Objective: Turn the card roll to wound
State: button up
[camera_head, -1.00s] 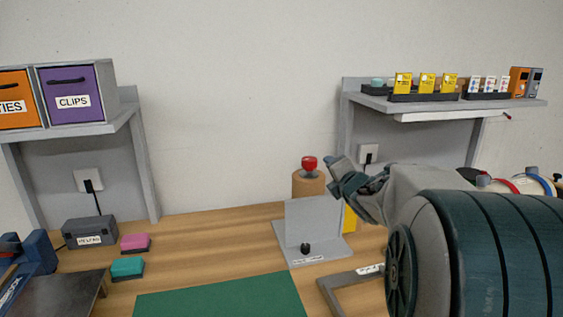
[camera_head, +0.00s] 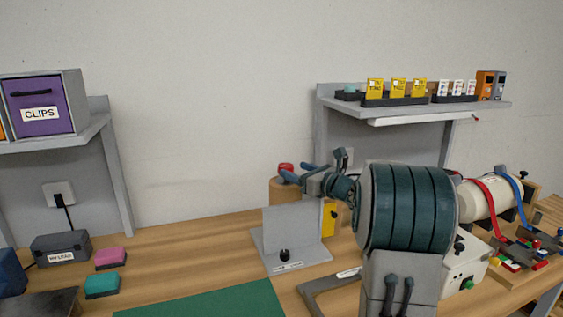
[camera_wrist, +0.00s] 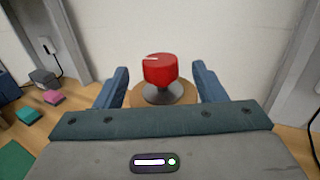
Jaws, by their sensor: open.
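A tan, upright round roll (camera_head: 283,191) stands at the back of the wooden bench, with a red knob (camera_head: 286,167) on top. In the wrist view the red knob (camera_wrist: 160,68) has a white mark on its top and a dark flared base over the tan roll top (camera_wrist: 120,94). My gripper (camera_head: 305,174) is open, with its blue fingers at the knob. In the wrist view the fingers of my gripper (camera_wrist: 160,72) lie to the left and right of the knob, with gaps visible on both sides. No label on the roll can be read.
A grey upright panel (camera_head: 291,232) with a black knob stands close in front of the roll, beside a yellow item (camera_head: 329,219). A shelf (camera_head: 440,112) hangs behind my arm. A cream cylinder (camera_head: 490,199) with red and blue straps is at right.

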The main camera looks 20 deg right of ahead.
aim_at(280, 164)
jog(key=p+x, duration=0.1)
jog(key=x, duration=0.6)
jog(key=c, duration=1)
